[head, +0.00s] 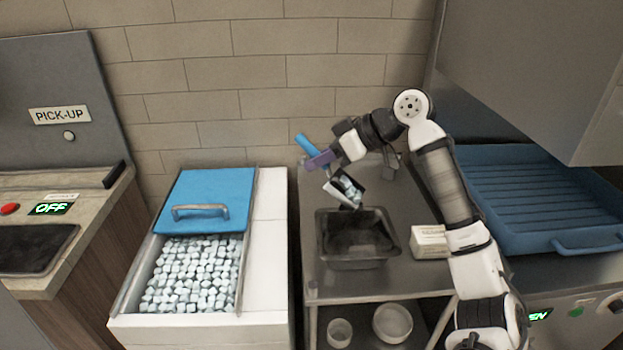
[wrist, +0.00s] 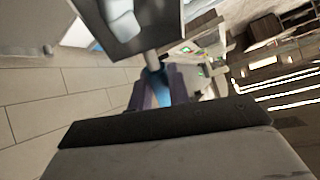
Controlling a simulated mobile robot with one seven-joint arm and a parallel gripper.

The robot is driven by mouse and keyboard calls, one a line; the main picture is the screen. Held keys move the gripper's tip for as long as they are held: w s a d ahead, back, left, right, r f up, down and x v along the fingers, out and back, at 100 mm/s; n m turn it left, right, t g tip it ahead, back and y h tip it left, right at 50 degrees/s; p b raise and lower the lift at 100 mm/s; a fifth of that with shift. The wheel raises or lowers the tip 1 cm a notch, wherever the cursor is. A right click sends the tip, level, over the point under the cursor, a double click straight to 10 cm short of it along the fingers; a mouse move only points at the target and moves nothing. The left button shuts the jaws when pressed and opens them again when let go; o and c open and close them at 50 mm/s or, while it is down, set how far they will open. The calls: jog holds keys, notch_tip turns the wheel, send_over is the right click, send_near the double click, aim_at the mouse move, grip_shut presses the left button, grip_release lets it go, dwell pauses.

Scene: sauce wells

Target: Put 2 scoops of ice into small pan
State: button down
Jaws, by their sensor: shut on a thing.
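My gripper (head: 322,161) is shut on the blue handle of a scoop (head: 346,190). The scoop is tilted and holds several pale ice cubes, above the back of the small dark pan (head: 350,262). The pan sits on the metal table and its inside looks dark, with no ice that I can make out. The ice bin (head: 127,283) at the left is full of ice cubes (head: 195,272), its blue lid (head: 212,190) slid to the back. In the wrist view the scoop (wrist: 125,28) shows at the top, its handle between my gripper's fingers (wrist: 160,90).
A small white box (head: 430,242) stands right of the pan. A blue ribbed tray (head: 545,195) lies at the right. Two bowls (head: 393,322) sit on the shelf below. A grey hood (head: 545,70) hangs at the upper right. The table in front of the pan is clear.

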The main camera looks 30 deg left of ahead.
jog(key=shift+w+d+r+n+g+y+b, duration=0.15)
jog(key=shift+d+r+y+b, duration=0.3)
jog(key=shift+d+y, duration=0.35)
jog(key=shift+s+d+r+n+g+y+b, duration=0.1)
jog(key=shift+d+r+y+b, duration=0.2)
jog(key=shift+d+r+y, duration=0.4)
jog(key=shift+w+d+r+n+g+y+b, duration=0.15)
jog(key=shift+d+r+y+b, duration=0.2)
jog(key=shift+d+y, duration=0.45)
jog(key=shift+a, duration=0.1)
jog(key=shift+s+a+f+h+p, duration=0.15)
jog(key=shift+a+h+p, duration=0.5)
jog(key=shift+p, duration=0.35)
jog(key=a+f+m+t+h+p, duration=0.1)
jog(key=a+f+h+p, duration=0.5)
jog(key=h+p, duration=0.3)
jog(key=shift+s+a+f+t+p, duration=0.15)
jog(key=shift+a+f+t+p, duration=0.15)
jog(key=shift+p, duration=0.2)
jog(key=shift+r, duration=0.15)
